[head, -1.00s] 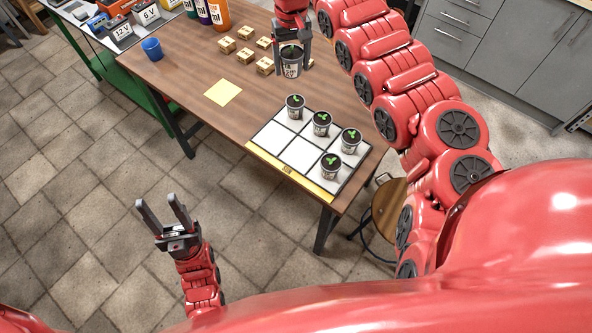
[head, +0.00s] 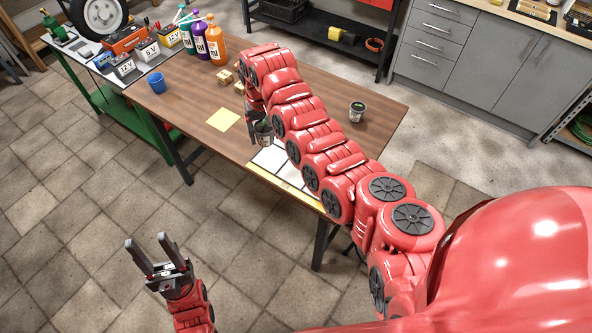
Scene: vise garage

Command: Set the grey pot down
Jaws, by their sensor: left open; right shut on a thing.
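The grey pot (head: 264,134) with dark soil is in my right gripper (head: 256,119), which is shut on it. It appears at the far left part of the white gridded mat (head: 270,158); I cannot tell whether it touches the mat. My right arm covers most of the mat and hides any pots there. My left gripper (head: 145,257) is open and empty, out over the floor in front of the table.
A yellow sheet (head: 223,119) lies on the wooden table (head: 190,112) left of the mat. A blue cup (head: 156,82), an orange bottle (head: 215,40) and other bottles stand at the back left. Wooden blocks (head: 226,77) are partly hidden behind my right arm.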

